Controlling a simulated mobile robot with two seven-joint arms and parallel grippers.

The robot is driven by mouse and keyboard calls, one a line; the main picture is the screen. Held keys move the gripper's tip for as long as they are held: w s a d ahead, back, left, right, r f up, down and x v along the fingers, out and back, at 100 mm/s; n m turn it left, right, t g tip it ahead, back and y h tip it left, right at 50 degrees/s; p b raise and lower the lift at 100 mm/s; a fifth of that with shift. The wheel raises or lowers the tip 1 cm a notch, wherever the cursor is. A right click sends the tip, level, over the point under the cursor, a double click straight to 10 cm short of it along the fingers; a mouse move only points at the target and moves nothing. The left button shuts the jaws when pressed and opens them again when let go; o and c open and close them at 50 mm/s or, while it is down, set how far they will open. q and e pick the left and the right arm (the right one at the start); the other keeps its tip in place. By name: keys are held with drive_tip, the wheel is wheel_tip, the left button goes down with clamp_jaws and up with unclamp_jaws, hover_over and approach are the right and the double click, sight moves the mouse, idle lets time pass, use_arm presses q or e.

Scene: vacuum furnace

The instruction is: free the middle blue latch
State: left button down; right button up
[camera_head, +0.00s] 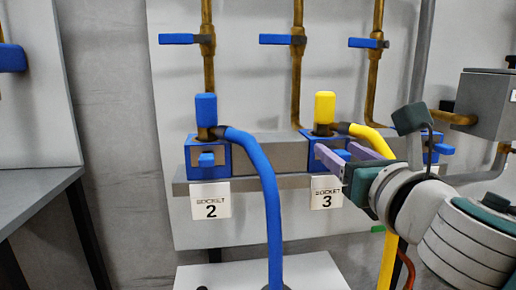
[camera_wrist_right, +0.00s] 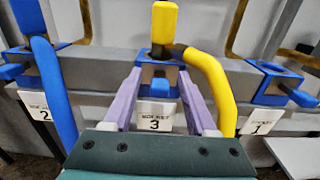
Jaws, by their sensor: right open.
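The middle blue latch (camera_head: 342,154) is a small blue tab on the front of the blue socket block marked 3. In the wrist view the latch (camera_wrist_right: 159,86) shows between the two purple fingers of my right gripper (camera_wrist_right: 160,78). In the head view my right gripper (camera_head: 335,149) comes in from the right, open, with its fingertips at the block. I cannot tell whether a finger touches the latch. A yellow plug (camera_head: 324,108) with a yellow hose stands upright in socket 3. My left gripper is not in view.
Socket 2's blue latch (camera_head: 207,160) and blue plug (camera_head: 206,108) are to the left. Its blue hose (camera_head: 268,200) hangs in front. The yellow hose (camera_wrist_right: 213,82) curves down beside my right finger. Socket 1's block (camera_wrist_right: 273,83) is at right. Blue valve handles (camera_head: 276,39) sit above.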

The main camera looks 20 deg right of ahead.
drive_tip(key=v, duration=1)
idle(0.3)
